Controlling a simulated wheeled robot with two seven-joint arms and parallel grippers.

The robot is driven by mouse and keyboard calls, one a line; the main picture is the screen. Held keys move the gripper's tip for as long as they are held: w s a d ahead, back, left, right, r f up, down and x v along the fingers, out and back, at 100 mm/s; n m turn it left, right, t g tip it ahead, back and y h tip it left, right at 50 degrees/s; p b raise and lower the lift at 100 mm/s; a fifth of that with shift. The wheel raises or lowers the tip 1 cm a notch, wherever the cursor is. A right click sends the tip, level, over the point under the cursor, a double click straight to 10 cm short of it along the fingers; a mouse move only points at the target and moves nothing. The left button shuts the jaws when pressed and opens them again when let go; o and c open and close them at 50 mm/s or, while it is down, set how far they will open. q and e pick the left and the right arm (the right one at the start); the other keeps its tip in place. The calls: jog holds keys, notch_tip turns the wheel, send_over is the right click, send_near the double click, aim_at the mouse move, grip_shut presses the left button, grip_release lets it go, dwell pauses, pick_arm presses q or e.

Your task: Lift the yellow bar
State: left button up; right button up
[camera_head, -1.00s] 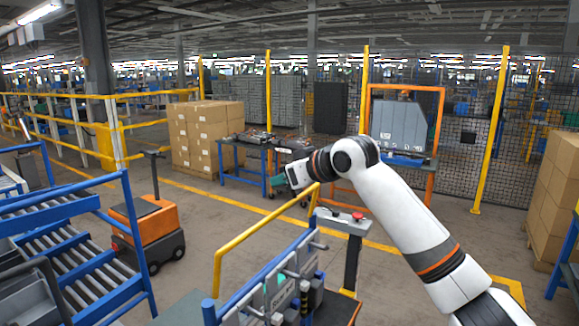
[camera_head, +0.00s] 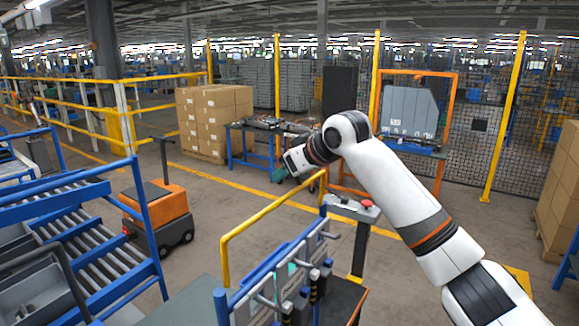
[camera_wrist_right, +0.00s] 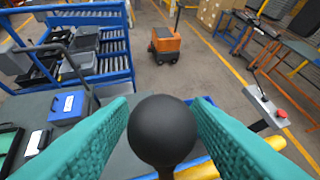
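The yellow bar (camera_head: 268,207) is a bent rail on the fixture in front of me in the head view. It slopes up from lower left to upper right. A yellow bar (camera_wrist_right: 200,170) also shows at the bottom of the right wrist view, behind a black ball-shaped knob. My right gripper (camera_head: 276,172) is beyond the upper part of the bar in the head view, apart from it in the picture. Its green fingers stand wide apart in the right wrist view (camera_wrist_right: 162,125), with the black knob (camera_wrist_right: 162,130) between them; contact cannot be told. My left gripper is not in view.
The fixture panel (camera_head: 290,285) carries several hooks and parts. A post with a red button (camera_head: 367,204) stands to its right. A blue roller rack (camera_head: 75,240) and an orange cart (camera_head: 160,205) are left. A workbench (camera_head: 250,130) stands behind. Open floor lies between.

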jog(key=shift+o, duration=0.4)
jog(key=shift+s+r, duration=0.1)
jog(key=shift+r, duration=0.2)
jog(key=shift+s+d+r+b, duration=0.1)
jog(key=shift+s+d+b, duration=0.05)
jog(key=shift+b, duration=0.2)
jog(key=b+v, duration=0.5)
jog(key=v, duration=0.6)
jog(key=shift+s+d+b, duration=0.2)
jog(key=shift+b, duration=0.1)
jog(key=shift+r, duration=0.15)
